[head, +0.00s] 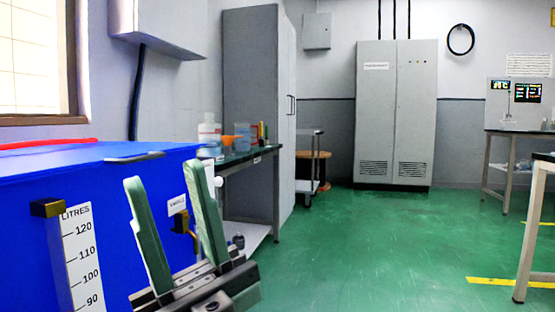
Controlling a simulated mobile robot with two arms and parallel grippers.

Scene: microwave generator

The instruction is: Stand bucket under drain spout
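A large blue tank (35,210) with a white LITRES scale (82,255) fills the left side of the head view. I see no bucket in this view.
A dark-topped bench (240,156) with bottles stands beyond the tank, beside a tall grey cabinet (252,90). A small trolley (309,165) and a large double-door cabinet (395,110) are at the back. Tables stand at right. The green floor (370,240) is clear in the middle.

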